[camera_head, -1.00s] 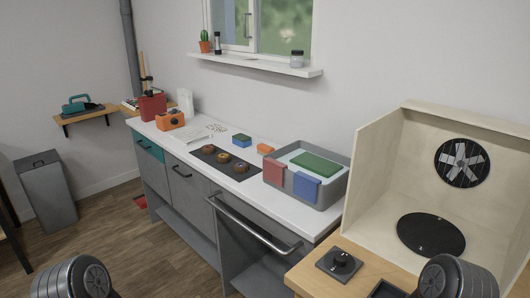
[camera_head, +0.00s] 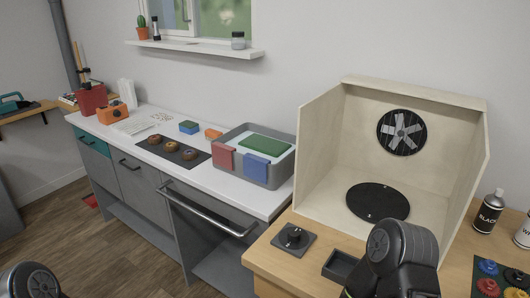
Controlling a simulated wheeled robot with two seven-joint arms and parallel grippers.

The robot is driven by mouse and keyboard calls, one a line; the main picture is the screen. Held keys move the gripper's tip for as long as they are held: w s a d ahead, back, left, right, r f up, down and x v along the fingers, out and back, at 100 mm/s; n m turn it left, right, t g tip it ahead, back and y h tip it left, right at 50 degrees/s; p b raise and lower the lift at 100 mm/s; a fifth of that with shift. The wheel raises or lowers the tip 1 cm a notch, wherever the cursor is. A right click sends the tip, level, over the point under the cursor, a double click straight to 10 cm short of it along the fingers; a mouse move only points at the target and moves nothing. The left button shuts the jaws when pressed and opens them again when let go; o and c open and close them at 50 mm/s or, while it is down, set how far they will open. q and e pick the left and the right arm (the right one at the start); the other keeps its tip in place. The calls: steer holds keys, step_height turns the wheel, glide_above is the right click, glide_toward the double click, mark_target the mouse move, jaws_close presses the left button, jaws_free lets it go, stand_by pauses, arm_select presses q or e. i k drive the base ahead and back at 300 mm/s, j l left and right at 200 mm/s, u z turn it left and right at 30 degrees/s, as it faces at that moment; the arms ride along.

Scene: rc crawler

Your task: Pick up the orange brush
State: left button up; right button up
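I cannot make out a clear orange brush. A small orange block (camera_head: 213,133) lies on the white counter (camera_head: 262,205), just behind the grey tub; it is too small to tell if it is a brush. A larger orange boxy item (camera_head: 113,114) with a dark knob stands further left on the counter, beside a red container. Parts of my two arms show at the bottom left and bottom right. Neither gripper's fingers are in view.
A grey tub (camera_head: 276,177) with red and blue pieces stands at the counter's right end. A wooden booth (camera_head: 317,150) with a black turntable (camera_head: 377,201) stands on the right bench.

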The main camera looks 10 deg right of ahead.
mark_target(210, 134)
steer(key=i+j, duration=0.25)
steer(key=j, duration=0.25)
steer(key=i+j+z, duration=0.1)
steer(key=i+j, duration=0.2)
steer(key=j, duration=0.2)
steer(key=i+j+z, duration=0.1)
steer(key=i+j, duration=0.15)
steer(key=j, duration=0.3)
steer(key=i+j, duration=0.2)
steer(key=j, duration=0.35)
steer(key=i+j+z, duration=0.1)
steer(key=i+j, duration=0.15)
steer(key=j, duration=0.3)
steer(key=i+j, duration=0.2)
steer(key=j, duration=0.35)
steer(key=i+j+z, duration=0.15)
steer(key=j, duration=0.4)
steer(key=i+j, duration=0.25)
steer(key=j, duration=0.35)
